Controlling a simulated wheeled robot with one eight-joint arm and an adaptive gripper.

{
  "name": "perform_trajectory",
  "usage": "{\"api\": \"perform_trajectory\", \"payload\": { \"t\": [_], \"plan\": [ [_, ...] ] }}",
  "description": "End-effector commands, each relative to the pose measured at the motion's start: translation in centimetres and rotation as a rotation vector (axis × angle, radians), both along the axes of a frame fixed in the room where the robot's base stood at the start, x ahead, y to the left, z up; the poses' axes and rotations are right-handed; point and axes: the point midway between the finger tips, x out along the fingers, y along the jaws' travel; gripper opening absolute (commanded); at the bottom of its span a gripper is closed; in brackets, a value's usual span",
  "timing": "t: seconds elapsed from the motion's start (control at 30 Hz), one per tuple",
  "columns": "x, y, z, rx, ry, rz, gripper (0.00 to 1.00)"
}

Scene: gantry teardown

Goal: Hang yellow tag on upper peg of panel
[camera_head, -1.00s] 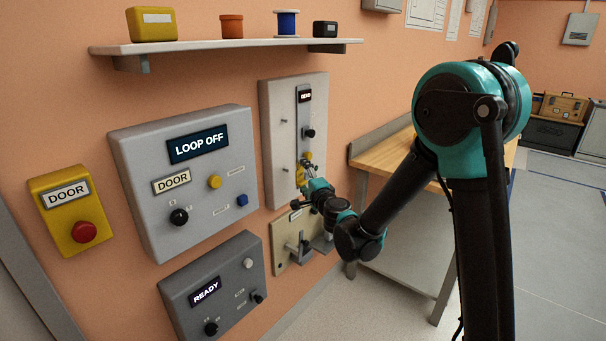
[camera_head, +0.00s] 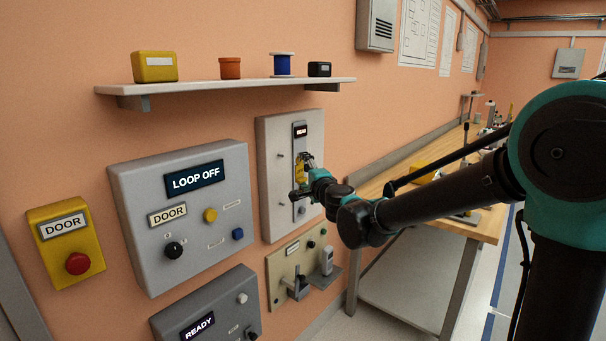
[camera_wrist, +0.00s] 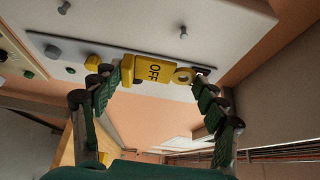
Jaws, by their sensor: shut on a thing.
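My gripper (camera_head: 300,182) is shut on the yellow tag (camera_head: 300,170), in front of the grey strip of the pale panel (camera_head: 269,180). The panel has an upper peg (camera_head: 281,155) and a lower peg (camera_head: 281,205), both bare and left of the tag. In the wrist view, the upper peg (camera_wrist: 184,32) stands apart from the tag's ring. Contact between tag and panel cannot be told.
A shelf (camera_head: 220,91) with small items runs above. The grey LOOP OFF box (camera_head: 135,230) is left of the panel. A beige plate (camera_head: 279,270) with a projecting bracket is below. A wooden workbench (camera_head: 485,229) stands right, behind my arm.

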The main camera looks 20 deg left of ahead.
Motion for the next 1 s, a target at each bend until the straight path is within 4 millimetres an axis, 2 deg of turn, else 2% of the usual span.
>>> {"api": "perform_trajectory", "payload": {
  "t": [0.17, 0.7, 1.0],
  "plan": [
    [0.2, 0.6, 0.0, 0.0, 0.0, 0.0, 0.38],
    [1.9, 4.5, 0.0, 0.0, 0.0, 0.0, 0.38],
    [2.2, 5.2, 0.0, 0.0, 0.0, 0.0, 0.38]
  ]
}}
